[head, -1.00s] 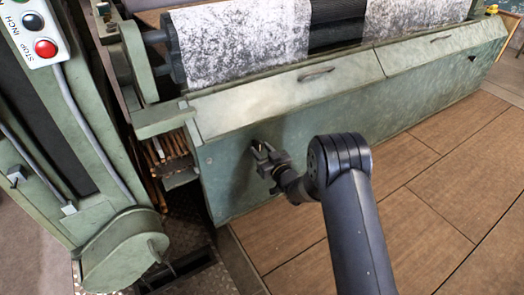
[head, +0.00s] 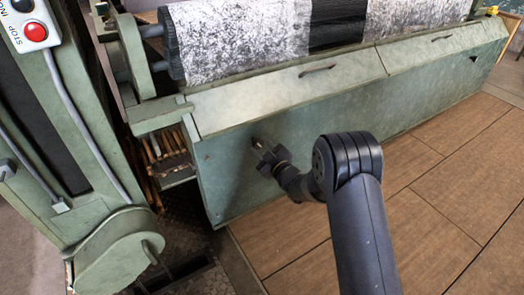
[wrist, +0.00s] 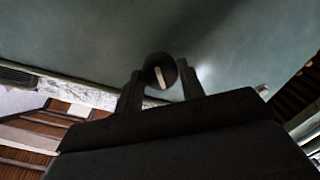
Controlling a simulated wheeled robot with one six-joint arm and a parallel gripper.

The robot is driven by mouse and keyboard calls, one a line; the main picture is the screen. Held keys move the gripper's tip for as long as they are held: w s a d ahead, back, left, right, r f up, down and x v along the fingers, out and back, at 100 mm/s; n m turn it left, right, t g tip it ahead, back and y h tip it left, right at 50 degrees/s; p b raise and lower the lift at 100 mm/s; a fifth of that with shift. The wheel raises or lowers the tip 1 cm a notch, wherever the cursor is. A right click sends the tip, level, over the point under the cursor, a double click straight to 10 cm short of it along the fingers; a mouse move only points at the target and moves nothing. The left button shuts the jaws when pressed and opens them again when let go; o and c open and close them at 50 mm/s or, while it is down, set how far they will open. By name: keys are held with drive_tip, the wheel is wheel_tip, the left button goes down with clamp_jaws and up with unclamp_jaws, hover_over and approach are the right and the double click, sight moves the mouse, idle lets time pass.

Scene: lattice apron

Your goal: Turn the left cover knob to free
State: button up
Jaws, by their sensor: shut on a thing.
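The left cover knob (wrist: 160,72) is a round dark knob with a pale bar across its face, seen in the wrist view against the green cover panel. The bar stands a little off upright. My gripper (wrist: 160,88) has one finger on each side of the knob and is shut on it. In the head view my gripper (head: 262,150) reaches the left part of the green front panel (head: 340,125). There the knob is mostly hidden by the gripper.
Two lids with handles (head: 316,69) run along the panel's top, below a roller with speckled cloth (head: 240,40). A green machine column with a red stop button (head: 35,32) stands at the left. The wooden floor (head: 430,200) in front is clear.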

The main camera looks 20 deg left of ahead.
drive_tip(key=n, duration=0.5)
drive_tip(key=shift+n, duration=0.3)
drive_tip(key=n, duration=0.5)
drive_tip(key=shift+n, duration=0.3)
drive_tip(key=o, duration=1)
drive_tip(key=p+v, duration=0.3)
drive_tip(key=v, duration=0.7)
drive_tip(key=shift+s+d, duration=0.2)
drive_tip(key=shift+s, duration=0.15)
